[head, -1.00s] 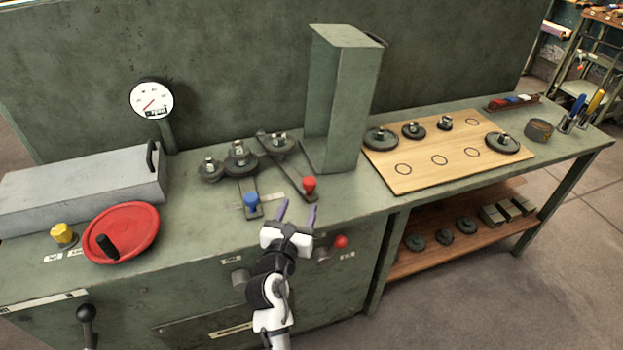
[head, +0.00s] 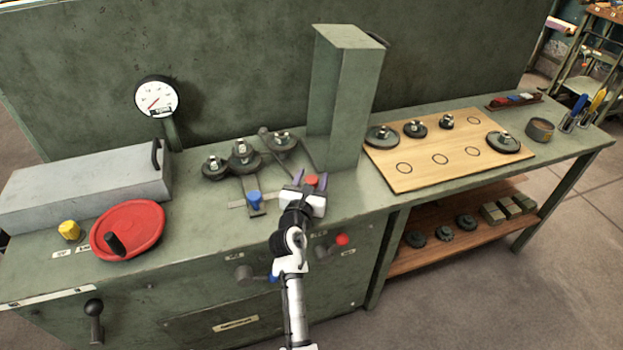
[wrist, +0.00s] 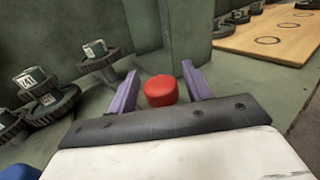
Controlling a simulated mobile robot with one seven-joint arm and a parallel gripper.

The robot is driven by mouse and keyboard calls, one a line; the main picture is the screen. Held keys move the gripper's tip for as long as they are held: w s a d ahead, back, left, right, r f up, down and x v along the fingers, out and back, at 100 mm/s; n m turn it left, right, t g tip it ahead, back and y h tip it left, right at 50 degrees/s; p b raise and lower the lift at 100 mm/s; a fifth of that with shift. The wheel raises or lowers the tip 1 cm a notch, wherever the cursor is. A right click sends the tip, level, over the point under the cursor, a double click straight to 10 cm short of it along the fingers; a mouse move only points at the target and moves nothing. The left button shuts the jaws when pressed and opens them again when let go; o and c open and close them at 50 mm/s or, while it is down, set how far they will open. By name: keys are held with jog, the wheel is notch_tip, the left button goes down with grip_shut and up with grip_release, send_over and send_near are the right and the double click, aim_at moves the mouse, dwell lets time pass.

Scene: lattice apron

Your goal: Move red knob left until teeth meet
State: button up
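The red knob (head: 311,180) stands at the front end of a dark lever on the bench, right of the blue knob (head: 254,200). My gripper (head: 311,178) is open around it. In the wrist view the red knob (wrist: 160,90) sits between the two purple fingers (wrist: 162,88), with gaps on both sides. The red knob's lever is mostly hidden by my gripper. Its gear (head: 283,141) is at the lever's back end, right of the middle gear (head: 241,158) and the left gear (head: 214,167). I cannot tell whether the right gear's teeth touch the middle gear's.
A tall green column (head: 344,95) stands close behind and right of the red knob. A red handwheel (head: 128,229) and a grey box (head: 80,190) are at the left. A wooden board (head: 440,160) with gears lies at the right.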

grip_shut()
jog(key=shift+s+a+f+m+h+b, duration=0.15)
jog(key=shift+s+a+h+b, duration=0.15)
jog(key=shift+a, duration=0.3)
jog(key=shift+s+a+r+m+h+b, duration=0.1)
jog(key=shift+s+a+m+h+b, duration=0.15)
jog(key=shift+a, duration=0.35)
jog(key=shift+s+a+g+h, duration=0.2)
jog(key=shift+a+g+h, duration=0.1)
jog(key=shift+a+h, duration=0.05)
jog(key=shift+o, duration=0.7)
grip_release()
